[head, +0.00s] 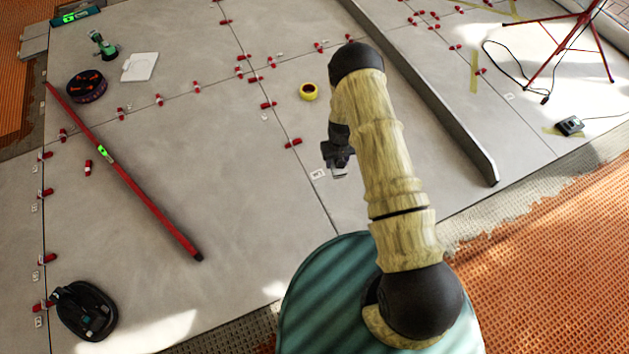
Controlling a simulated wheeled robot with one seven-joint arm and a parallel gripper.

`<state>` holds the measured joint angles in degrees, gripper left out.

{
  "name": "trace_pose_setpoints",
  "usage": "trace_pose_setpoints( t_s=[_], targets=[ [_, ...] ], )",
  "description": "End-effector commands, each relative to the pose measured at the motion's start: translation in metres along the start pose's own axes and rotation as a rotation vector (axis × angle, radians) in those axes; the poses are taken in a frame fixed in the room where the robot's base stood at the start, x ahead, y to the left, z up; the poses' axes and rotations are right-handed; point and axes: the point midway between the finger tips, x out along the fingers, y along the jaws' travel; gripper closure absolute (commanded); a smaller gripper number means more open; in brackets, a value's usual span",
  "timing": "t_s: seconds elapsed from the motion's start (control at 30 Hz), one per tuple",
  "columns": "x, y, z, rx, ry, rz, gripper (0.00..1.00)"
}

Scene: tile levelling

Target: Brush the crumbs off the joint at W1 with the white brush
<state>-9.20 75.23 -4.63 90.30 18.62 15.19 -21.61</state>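A small white label that appears to read W1 (318,174) lies on the grey tiles beside a joint, just left of my gripper. My gripper (338,168) points down near this label, at the end of my arm. A small pale grey piece shows at its tip, but I cannot tell whether this is a finger or something held. I cannot tell whether the fingers are open or shut. I cannot make out a white brush, and crumbs at the joint are too small to see. A red clip (293,142) sits on the joint just above the label.
A long red level (150,205) lies at left, near a dark tub (87,86) and a white square (140,66). A red tripod (590,40) stands at right. Bare tile lies left of my gripper.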

Motion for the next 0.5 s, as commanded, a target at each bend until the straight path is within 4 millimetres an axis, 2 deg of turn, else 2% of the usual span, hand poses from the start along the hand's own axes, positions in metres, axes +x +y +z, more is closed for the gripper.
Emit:
trace_pose_setpoints(
  t_s=[0.03, 0.5],
  targets=[
    [0.021, -0.002, -0.005, -0.010, 0.003, 0.001, 0.88],
    [0.104, -0.023, -0.040, -0.087, 0.003, 0.001, 0.88]
  ],
)
